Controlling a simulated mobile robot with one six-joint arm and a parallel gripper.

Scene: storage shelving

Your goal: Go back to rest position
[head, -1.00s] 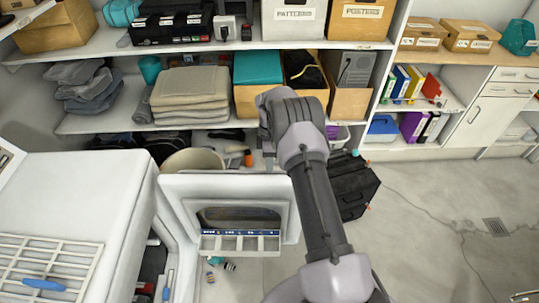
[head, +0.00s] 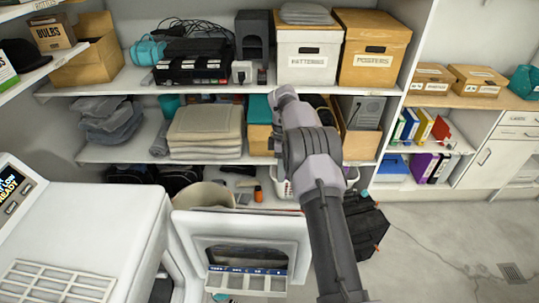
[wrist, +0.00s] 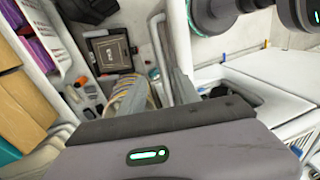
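My gripper (wrist: 150,86) shows in the wrist view beyond its dark body. Two grey fingers stand apart with nothing held between them. In the head view my arm reaches up from the bottom right of centre toward the shelves, and its links hide the gripper. A white machine (head: 85,225) stands at the left with its front door (head: 246,235) open, left of my arm.
Shelves hold white and orange boxes (head: 310,65), folded towels (head: 205,128) and a beige bin (head: 205,195) at the bottom. The floor at the right (head: 440,245) is clear.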

